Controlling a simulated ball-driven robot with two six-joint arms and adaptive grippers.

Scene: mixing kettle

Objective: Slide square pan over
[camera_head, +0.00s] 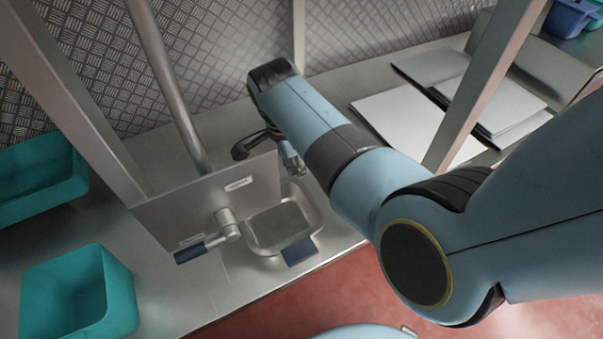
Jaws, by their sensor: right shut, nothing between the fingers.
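The square pan (268,229) is a shallow metal pan with rounded corners and a dark blue tab (299,252) at its front. It sits near the counter's front edge, in the middle of the view, and looks empty. An upright metal panel (180,212) hides part of its left side. My right arm reaches in from the right, and my right gripper (290,160) is just behind the pan's far edge. It is shut and empty, partly hidden by my arm and the panel. I cannot tell whether it touches the pan. My left gripper is out of view.
A lever with a dark blue grip (191,252) is on the panel. Teal bins (75,296) stand at the left. Flat grey plates (405,118) lie at the back right. Metal posts (75,100) rise from the steel counter (190,300). The red floor (270,318) lies in front.

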